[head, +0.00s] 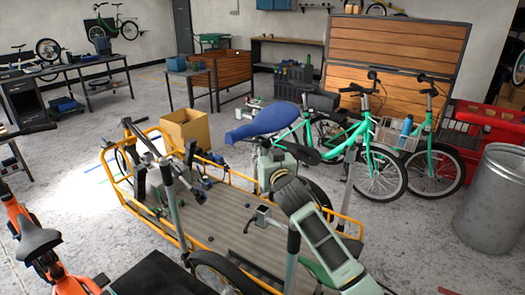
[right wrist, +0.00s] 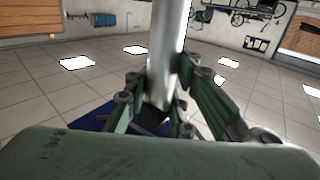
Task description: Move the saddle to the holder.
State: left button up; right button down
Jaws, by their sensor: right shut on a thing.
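The blue saddle (head: 262,123) is held up above the cargo bike, its nose end towards the left in the head view. My right gripper (head: 270,165) is just below it, at the end of my arm from the lower right. In the right wrist view, the right gripper's fingers (right wrist: 165,95) are shut on the saddle's silver post (right wrist: 167,45). Part of the saddle (right wrist: 110,122) shows as blue behind the fingers, mostly hidden by the gripper body. I cannot tell which thing is the holder. My left gripper is not in view.
A yellow-framed cargo bike (head: 215,213) with a wooden bed fills the middle. A cardboard box (head: 184,128) is behind it. Green bikes (head: 380,170) and a metal bin (head: 492,200) stand right, an orange bike (head: 35,240) lower left.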

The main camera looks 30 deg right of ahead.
aim_at(263, 132)
jog(key=shift+r+p, duration=2.4)
jog(key=shift+r, duration=0.55)
